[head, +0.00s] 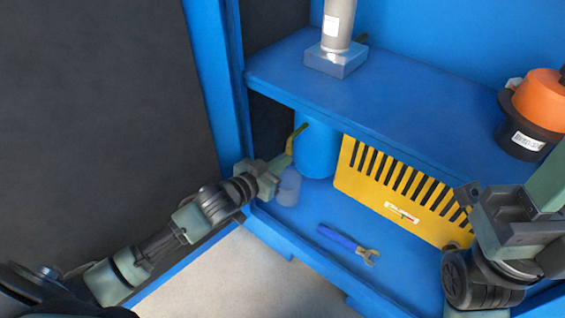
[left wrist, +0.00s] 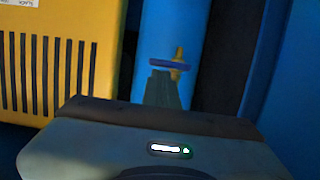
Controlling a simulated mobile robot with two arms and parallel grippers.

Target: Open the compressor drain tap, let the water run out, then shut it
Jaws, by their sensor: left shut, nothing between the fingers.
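The blue receiver tank (head: 318,150) stands upright under the shelf at the left; it also shows in the left wrist view (left wrist: 168,28). Its brass drain tap (head: 291,143) is on the tank's left side, and its blue handle (left wrist: 170,64) lies crosswise in the left wrist view. A translucent container (head: 289,187) stands below the tap, partly behind my left gripper. My left gripper (head: 279,165) is shut and empty, its fingertips (left wrist: 163,76) close to the handle; contact cannot be told. No running water can be made out. My right gripper (head: 467,194) is at the right, its jaws unclear.
A yellow slotted guard (head: 400,190) stands right of the tank. A blue-handled wrench (head: 345,240) lies on the lower deck in front. The upper shelf (head: 420,115) carries a grey cylinder (head: 338,25) and an orange-and-black part (head: 535,105). A blue post (head: 213,80) rises at the left.

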